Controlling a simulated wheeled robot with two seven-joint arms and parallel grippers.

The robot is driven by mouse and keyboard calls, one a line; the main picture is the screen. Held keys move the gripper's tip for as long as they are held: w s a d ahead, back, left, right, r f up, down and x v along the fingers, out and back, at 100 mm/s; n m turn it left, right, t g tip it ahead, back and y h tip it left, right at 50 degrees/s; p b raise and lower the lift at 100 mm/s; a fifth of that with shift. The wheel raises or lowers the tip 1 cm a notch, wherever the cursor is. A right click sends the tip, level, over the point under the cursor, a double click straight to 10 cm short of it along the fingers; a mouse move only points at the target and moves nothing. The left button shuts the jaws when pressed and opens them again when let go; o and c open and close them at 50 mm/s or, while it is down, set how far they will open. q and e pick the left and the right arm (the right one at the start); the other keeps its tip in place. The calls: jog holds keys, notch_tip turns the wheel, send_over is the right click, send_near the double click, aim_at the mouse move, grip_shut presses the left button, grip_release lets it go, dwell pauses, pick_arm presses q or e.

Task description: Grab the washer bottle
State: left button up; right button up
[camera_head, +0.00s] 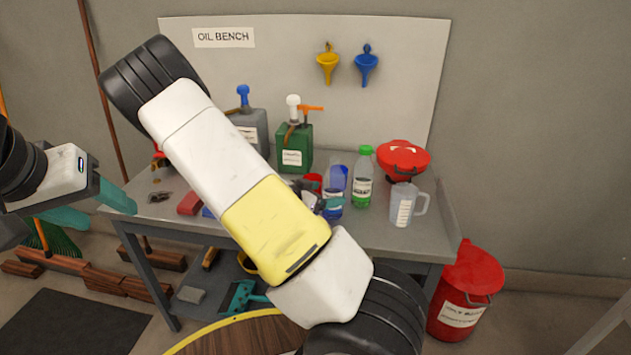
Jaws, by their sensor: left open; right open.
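A blue bottle with a white label (336,178) stands on the bench just right of my arm. A clear bottle with a green cap and green liquid (362,182) stands upright beside it, to the right. The labels are too small to read, so I cannot tell which is the washer bottle. My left gripper (96,207) is at the left edge, open and empty, its teal fingers spread, well apart from both bottles. A large arm link of mine crosses the middle and hides part of the bench.
The grey bench (425,238) also holds a clear measuring jug (405,207), a red container (402,158), a green pump can (294,150) and a grey can (250,124). A red bin (466,290) stands right of the bench.

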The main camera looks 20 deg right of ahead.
aim_at(339, 190)
jog(key=x, duration=0.7)
jog(key=shift+w+d, duration=0.1)
jog(key=shift+w, duration=0.05)
jog(key=shift+c, duration=0.3)
jog(key=c, duration=1.8)
